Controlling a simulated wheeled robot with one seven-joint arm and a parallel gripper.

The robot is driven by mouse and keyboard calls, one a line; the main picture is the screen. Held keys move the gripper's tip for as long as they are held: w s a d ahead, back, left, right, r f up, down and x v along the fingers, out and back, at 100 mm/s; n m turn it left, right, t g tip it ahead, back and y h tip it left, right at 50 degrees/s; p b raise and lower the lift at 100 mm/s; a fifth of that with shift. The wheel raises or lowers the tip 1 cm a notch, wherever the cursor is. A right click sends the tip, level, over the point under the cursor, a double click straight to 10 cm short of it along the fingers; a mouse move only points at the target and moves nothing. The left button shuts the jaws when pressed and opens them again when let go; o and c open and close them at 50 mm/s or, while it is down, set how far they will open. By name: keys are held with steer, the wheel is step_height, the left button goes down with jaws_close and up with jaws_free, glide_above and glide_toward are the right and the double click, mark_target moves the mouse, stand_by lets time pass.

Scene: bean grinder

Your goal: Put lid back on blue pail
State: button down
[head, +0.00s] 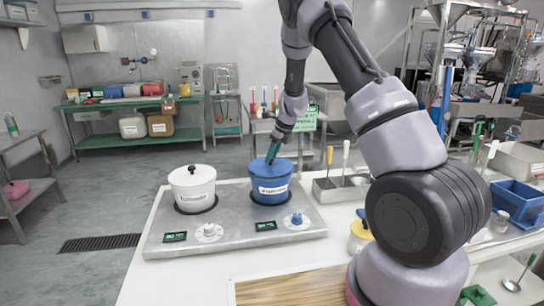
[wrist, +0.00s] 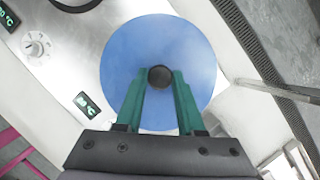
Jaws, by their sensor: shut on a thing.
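The blue pail (head: 270,191) stands on the right plate of the steel hot-plate unit. A round blue lid (wrist: 160,45) lies over the pail's top, also seen in the head view (head: 259,168). The lid looks level; I cannot tell whether it rests fully on the rim or sits just above it. My gripper (wrist: 159,79) has its teal fingers shut on the lid's black knob (wrist: 160,77), pointing down from above. In the wrist view the lid hides the pail beneath it.
A white pail (head: 193,190) with a lid and black knob stands left of the blue pail. The steel unit (head: 165,242) has dials and displays in front. A metal utensil holder (head: 342,192) stands to the right. A wooden board (head: 290,288) lies in front.

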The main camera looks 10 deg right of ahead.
stand_by(0.4)
jaws_free()
steer(key=shift+r, duration=0.1)
steer(key=shift+r, duration=3.4)
jaws_close()
